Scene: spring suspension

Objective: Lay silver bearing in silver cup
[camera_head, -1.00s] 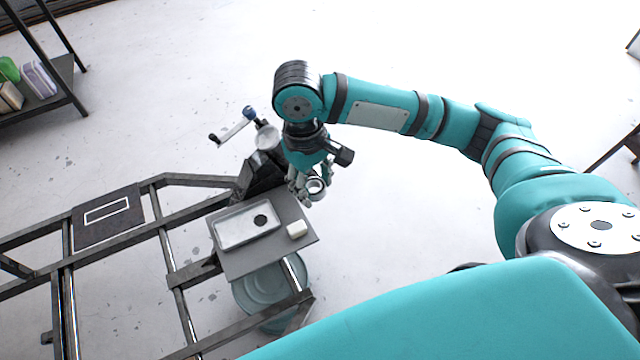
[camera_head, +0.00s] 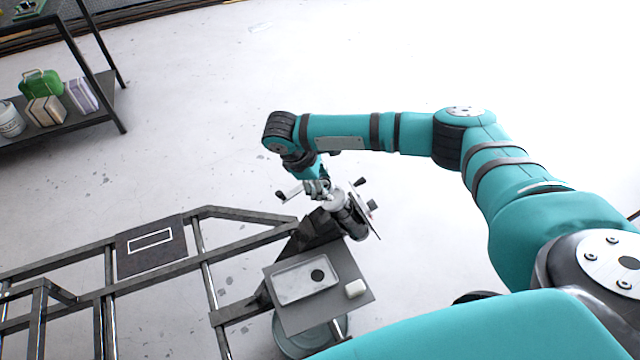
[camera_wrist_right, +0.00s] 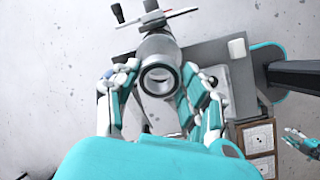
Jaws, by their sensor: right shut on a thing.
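The silver bearing (camera_wrist_right: 158,80) is a ring in the right wrist view. My right gripper (camera_wrist_right: 158,90) is shut on it, with fingers on both sides. A silver cylindrical piece on the crank device, which looks like the silver cup (camera_wrist_right: 156,45), shows just behind the ring. I cannot tell whether they touch. In the head view my right gripper (camera_head: 318,188) is at the left side of the cup (camera_head: 336,202), and the bearing is hard to make out. A teal and white hand, likely my left gripper (camera_wrist_right: 300,140), is small at the right of the wrist view.
A dark metal frame (camera_head: 205,270) extends left. A shelf (camera_head: 75,118) with containers stands at upper left.

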